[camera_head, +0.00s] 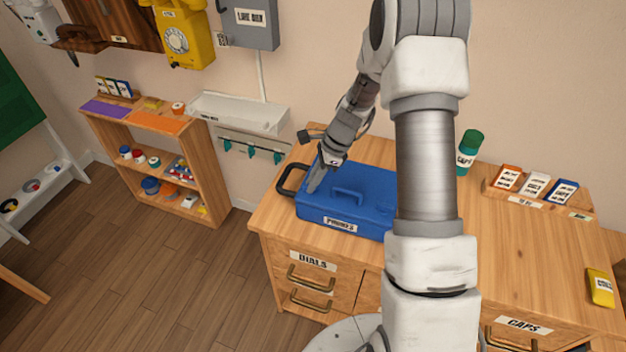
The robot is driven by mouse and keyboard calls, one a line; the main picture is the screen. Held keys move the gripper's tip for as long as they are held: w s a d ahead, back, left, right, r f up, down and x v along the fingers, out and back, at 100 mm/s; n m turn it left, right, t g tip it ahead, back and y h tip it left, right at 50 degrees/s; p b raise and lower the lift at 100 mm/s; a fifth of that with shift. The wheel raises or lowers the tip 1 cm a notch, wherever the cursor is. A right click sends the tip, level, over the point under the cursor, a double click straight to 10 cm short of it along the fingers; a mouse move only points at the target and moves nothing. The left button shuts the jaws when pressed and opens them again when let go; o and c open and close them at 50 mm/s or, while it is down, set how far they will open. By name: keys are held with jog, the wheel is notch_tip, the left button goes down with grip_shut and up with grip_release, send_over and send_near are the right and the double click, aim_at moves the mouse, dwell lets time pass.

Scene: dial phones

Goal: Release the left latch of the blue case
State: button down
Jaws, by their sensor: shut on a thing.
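The blue case (372,180) lies closed on the wooden desk, with a raised handle on its lid and a label reading "PHONES" on its front. My gripper (317,182) reaches down from behind to the left end of the case, with its fingertips at the lid. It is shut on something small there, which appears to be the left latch. The fingers hide the latch, and I cannot tell whether it is fastened or loose. The right end of the case is hidden behind my arm.
A dark loop handle (288,180) sticks out left of the case. A green-capped bottle (468,150) and a rack of small boxes (535,186) stand at the back right. A yellow packet (600,287) lies at the right. The desk's right middle is clear.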

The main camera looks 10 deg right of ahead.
jog(key=n+g, duration=0.1)
jog(key=n, duration=0.2)
jog(key=n+g, duration=0.1)
jog(key=n, duration=0.2)
jog(key=shift+w, duration=0.2)
jog(key=n+g+h, duration=0.1)
jog(key=n, duration=0.2)
jog(key=n+g+h, duration=0.1)
jog(key=n, duration=0.2)
jog(key=shift+w+a+n+b, duration=0.15)
jog(key=shift+n+b, duration=0.15)
jog(key=shift+b, duration=0.1)
jog(key=c, duration=0.9)
grip_release()
jog(key=shift+w+v, duration=0.1)
jog(key=shift+v, duration=4.25)
jog(key=shift+w+v, duration=0.15)
jog(key=shift+v, duration=4.2)
